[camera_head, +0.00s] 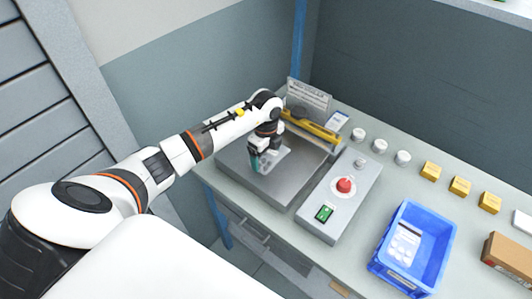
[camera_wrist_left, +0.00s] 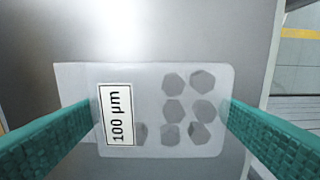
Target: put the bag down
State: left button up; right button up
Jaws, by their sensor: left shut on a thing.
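The bag (camera_wrist_left: 150,78) is flat and translucent, with a white "100 µm" label and several grey hexagonal pieces inside. In the wrist view it lies between the teal fingers of my left gripper (camera_wrist_left: 162,112), which is shut on its two sides. In the head view the left gripper (camera_head: 262,163) is low over the grey metal plate (camera_head: 240,165) of the bench device, with a pale part of the bag (camera_head: 275,157) showing beside the fingers. I cannot tell whether the bag touches the plate. My right gripper is out of view.
A yellow bar (camera_head: 310,126) and a sign (camera_head: 308,96) stand behind the plate. To its right are a control box with a red button (camera_head: 344,185) and a green switch (camera_head: 324,213), white knobs, yellow blocks (camera_head: 460,187), a blue bin (camera_head: 436,244) and a cardboard box (camera_head: 510,256).

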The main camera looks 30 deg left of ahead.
aim_at(266, 157)
pick_arm(q)
jog(key=shift+f, duration=0.2)
jog(key=o, duration=0.9)
jog(key=shift+r, duration=0.1)
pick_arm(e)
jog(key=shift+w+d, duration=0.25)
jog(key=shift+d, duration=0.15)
pick_arm(q)
jog(key=shift+r+b, duration=1.4)
jog(key=shift+r, duration=4.75)
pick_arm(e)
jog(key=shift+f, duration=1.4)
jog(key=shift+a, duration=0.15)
